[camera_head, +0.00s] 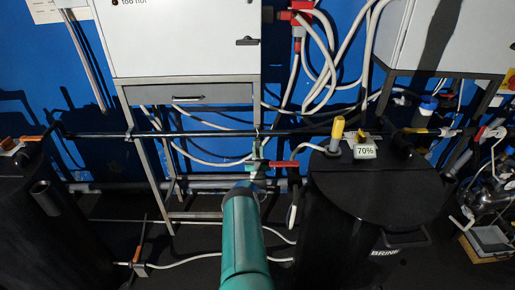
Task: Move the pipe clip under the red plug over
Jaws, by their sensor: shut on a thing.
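The red plug (302,14) is on the blue wall at the top middle, with white cables hanging from it. A dark horizontal pipe (205,134) runs across the scene below it. My teal arm reaches up from the bottom middle. My gripper (257,160) is at its far end, just below the pipe, and is shut on a small piece that I take for the pipe clip (257,142). The clip is small and partly hidden by the gripper, and I cannot tell whether it still touches the pipe.
A red-handled valve (281,164) is close to the right of my gripper. A black brine tank (375,190) with a 70% display (365,152) stands at right, and another dark tank (25,220) at left. A grey cabinet stand (190,93) is behind.

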